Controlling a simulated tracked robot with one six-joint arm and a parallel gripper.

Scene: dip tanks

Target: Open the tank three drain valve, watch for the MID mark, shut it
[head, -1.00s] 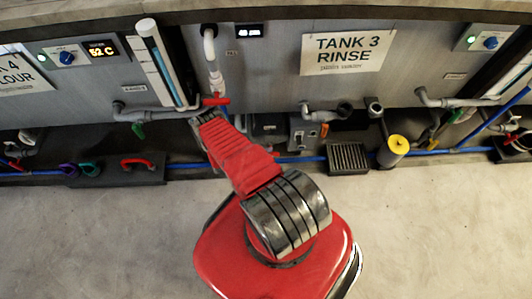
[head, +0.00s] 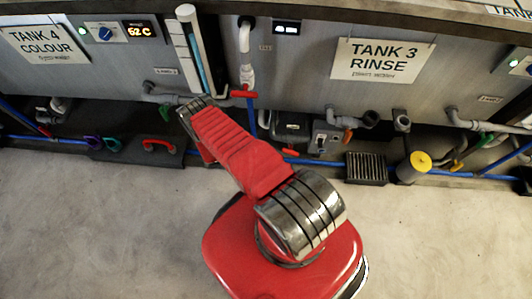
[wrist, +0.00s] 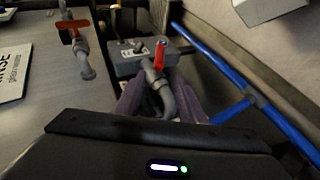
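The tank 3 sign (head: 383,60) hangs on the grey tank front. In the head view a grey drain elbow with an orange part (head: 345,120) sits below it; its lever is too small to read. In the wrist view a red lever (wrist: 161,50) stands on a grey pipe elbow (wrist: 165,95). My gripper (wrist: 162,103) has its two purple-grey fingers apart, one on each side of that elbow; contact cannot be told. In the head view the fingers cannot be made out. A level tube (head: 188,55) with blue inside is left of the sign; its MID mark is unreadable.
A red-handled tap (head: 244,94) hangs left of the tank 3 sign. A grey switch box (head: 325,138), a dark floor grate (head: 366,168) and a yellow-topped cylinder (head: 413,168) stand low by the tank. Blue pipe (wrist: 215,60) runs right of the elbow.

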